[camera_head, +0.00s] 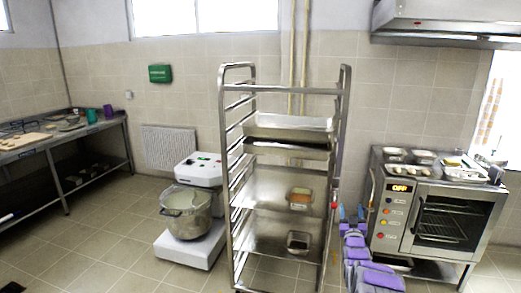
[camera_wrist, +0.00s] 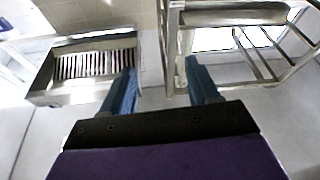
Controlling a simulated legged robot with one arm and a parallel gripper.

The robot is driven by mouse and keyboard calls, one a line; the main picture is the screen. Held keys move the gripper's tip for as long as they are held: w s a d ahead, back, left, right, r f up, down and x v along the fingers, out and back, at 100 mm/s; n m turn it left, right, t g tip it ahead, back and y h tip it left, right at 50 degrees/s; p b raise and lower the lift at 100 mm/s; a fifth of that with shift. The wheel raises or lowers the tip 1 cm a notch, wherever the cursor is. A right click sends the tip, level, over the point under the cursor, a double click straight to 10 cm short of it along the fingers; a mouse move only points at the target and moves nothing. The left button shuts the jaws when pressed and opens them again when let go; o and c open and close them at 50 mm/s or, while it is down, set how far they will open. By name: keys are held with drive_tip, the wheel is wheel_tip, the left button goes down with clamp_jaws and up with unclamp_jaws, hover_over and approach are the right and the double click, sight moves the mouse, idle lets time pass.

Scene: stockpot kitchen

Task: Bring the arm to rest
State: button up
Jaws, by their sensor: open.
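My purple arm (camera_head: 370,262) shows at the lower right of the head view, between the metal rack and the oven. My gripper (camera_head: 350,214) is at its far end, small in that view, with blue fingers. In the wrist view, my gripper (camera_wrist: 162,72) has its two blue fingers spread apart. Nothing is held between them. The fingers point toward a gap between a metal box with a slatted opening and a metal frame.
The tall rack (camera_head: 232,190) with trays stands just left of my arm. The oven (camera_head: 440,215) stands close on the right. A metal table (camera_head: 60,140) is far left. Open floor (camera_head: 110,230) lies between.

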drive_tip(key=s+a+r+g+y, duration=0.2)
drive_tip(key=s+a+r+g, duration=0.1)
drive_tip(key=s+a+g, duration=0.5)
drive_tip(key=s+a+r+g+y, duration=0.1)
drive_tip(key=s+a+r+g, duration=0.2)
drive_tip(key=s+a, duration=0.6)
drive_tip(key=s+a+g, duration=0.1)
drive_tip(key=s+g, duration=0.3)
drive_tip(key=s, duration=1.3)
drive_tip(key=s+a+f+g, duration=0.1)
drive_tip(key=s+g, duration=0.3)
drive_tip(key=s, duration=1.4)
drive_tip(key=s+a+g+y, duration=0.1)
drive_tip(key=s+g, duration=0.3)
drive_tip(key=s, duration=1.4)
drive_tip(key=shift+s+a+f, duration=0.2)
drive_tip(key=shift+a+f, duration=0.2)
drive_tip(key=shift+a, duration=0.45)
